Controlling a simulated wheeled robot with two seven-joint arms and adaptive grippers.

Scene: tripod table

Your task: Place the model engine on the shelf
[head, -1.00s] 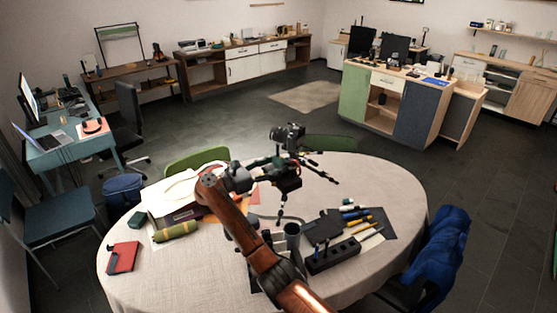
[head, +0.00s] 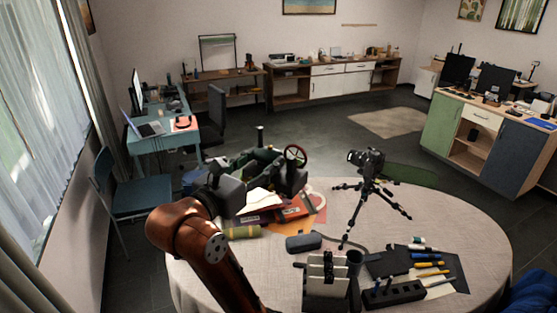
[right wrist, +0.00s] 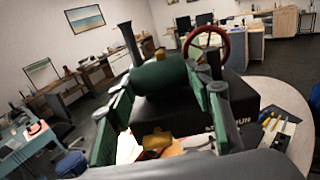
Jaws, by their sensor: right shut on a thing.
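The model engine (head: 262,160) has a green body, a dark chimney and a red spoked flywheel. My right gripper (head: 260,178) is shut on it and holds it over the left back part of the round table (head: 450,215). In the right wrist view the engine's green boiler (right wrist: 160,76) lies between the fingers, with the chimney at left and the red wheel at right. Part of the engine is hidden by my gripper. My left gripper is not in view. A low wooden shelf unit (head: 225,88) stands against the back wall; I cannot tell whether it is the task's shelf.
A camera on a black tripod (head: 368,185) stands right of the engine. A blue chair (head: 140,195) is at left.

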